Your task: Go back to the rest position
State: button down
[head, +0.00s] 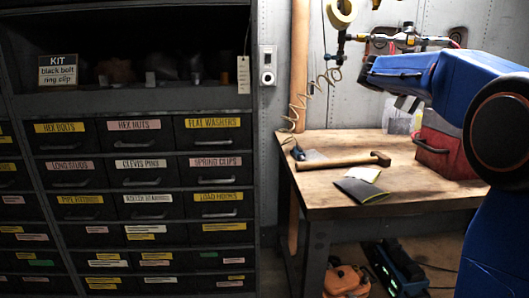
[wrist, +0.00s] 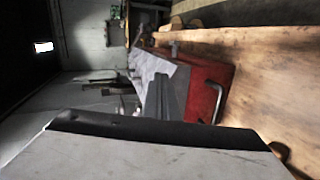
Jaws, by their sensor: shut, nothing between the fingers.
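My gripper shows in the wrist view (wrist: 163,98) as dark grey fingers, closed together with nothing held between them. In the head view my blue arm reaches in from the right, above the workbench (head: 330,196). The gripper end there is partly hidden by the arm and hard to make out. In the wrist view the fingers appear in front of a red metal box (wrist: 208,95). I cannot tell how far apart they are.
The red box (head: 447,150) stands on the bench's right side. A wooden-handled hammer (head: 340,161) and a dark folded piece (head: 360,190) lie on the bench. A drawer cabinet (head: 142,130) fills the left. A coiled cord (head: 300,105) hangs behind the bench.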

jog(key=s+a+f+t+y, duration=0.1)
jog(key=s+a+f+y, duration=0.3)
jog(key=s+a+f, duration=0.4)
jog(key=s+a+f+t+y, duration=0.2)
jog(key=s+a+f+y, duration=0.3)
jog(key=s+a+f, duration=0.4)
jog(key=s+a+f+t+y, duration=0.1)
jog(key=s+a+f+y, duration=0.4)
jog(key=s+f, duration=1.2)
jog(key=s+a, duration=0.4)
jog(key=shift+a+f+n+t, duration=0.2)
jog(key=shift+f+n+t, duration=0.15)
jog(key=shift+n+t, duration=0.05)
